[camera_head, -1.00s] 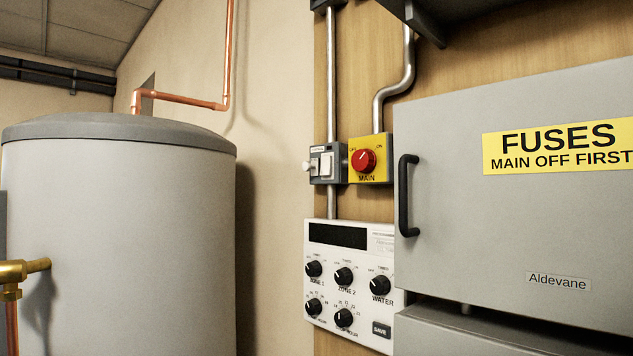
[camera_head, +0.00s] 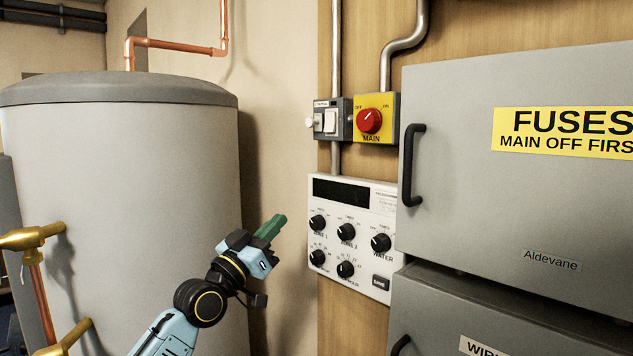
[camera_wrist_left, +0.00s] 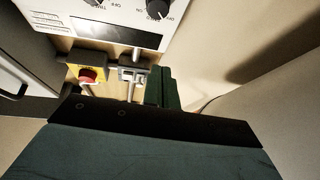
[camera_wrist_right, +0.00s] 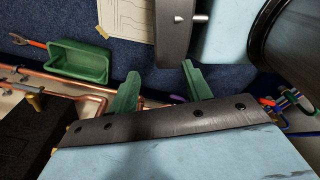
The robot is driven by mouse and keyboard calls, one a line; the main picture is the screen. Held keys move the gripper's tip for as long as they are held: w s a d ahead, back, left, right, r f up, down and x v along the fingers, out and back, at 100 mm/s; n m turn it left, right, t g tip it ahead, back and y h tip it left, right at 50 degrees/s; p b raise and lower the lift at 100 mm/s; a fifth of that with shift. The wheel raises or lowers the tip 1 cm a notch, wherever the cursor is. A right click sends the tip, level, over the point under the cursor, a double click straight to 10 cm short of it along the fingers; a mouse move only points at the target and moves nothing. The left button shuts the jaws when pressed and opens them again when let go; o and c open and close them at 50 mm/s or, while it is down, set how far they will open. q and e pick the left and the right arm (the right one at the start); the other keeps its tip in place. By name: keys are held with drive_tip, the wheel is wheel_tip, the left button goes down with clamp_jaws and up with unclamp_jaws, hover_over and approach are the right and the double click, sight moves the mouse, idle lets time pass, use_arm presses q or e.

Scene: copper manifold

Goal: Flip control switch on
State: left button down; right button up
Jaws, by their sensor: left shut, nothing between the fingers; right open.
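The control switch (camera_head: 330,120) is a white rocker on a small grey box, left of the yellow MAIN switch (camera_head: 376,118) with its red knob. A small white knob sticks out from the box's left side. The box also shows, upside down, in the left wrist view (camera_wrist_left: 132,73). My left gripper (camera_head: 272,227) is shut and empty, its green fingers together, below and left of the switch and apart from it. My right gripper (camera_wrist_right: 160,92) shows only in the right wrist view, open and empty, its two green fingers spread.
A white programmer panel (camera_head: 352,189) with black knobs sits below the switches. A grey fuse cabinet (camera_head: 470,185) with a black handle (camera_head: 412,165) stands out at the right. A large grey tank (camera_head: 120,200) is on the left. A green tray (camera_wrist_right: 78,61) and copper pipes lie near my right gripper.

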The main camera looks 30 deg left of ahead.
sight(328, 126)
use_arm(q)
drive_tip(key=s+d+r+m+h, duration=0.1)
drive_tip(key=s+r+h, duration=0.1)
drive_tip(key=r, duration=0.3)
drive_tip(key=s+d+r+m+t+h, duration=0.1)
drive_tip(key=s+r+h, duration=0.1)
drive_tip(key=r, duration=0.4)
drive_tip(key=shift+s+d+m, duration=0.25)
drive_tip(key=shift+s+m, duration=0.05)
drive_tip(key=shift+s, duration=0.3)
use_arm(e)
drive_tip(key=shift+a+r, duration=0.35)
drive_tip(key=shift+a, duration=0.25)
drive_tip(key=shift+d, duration=0.1)
use_arm(q)
drive_tip(key=shift+r, duration=0.1)
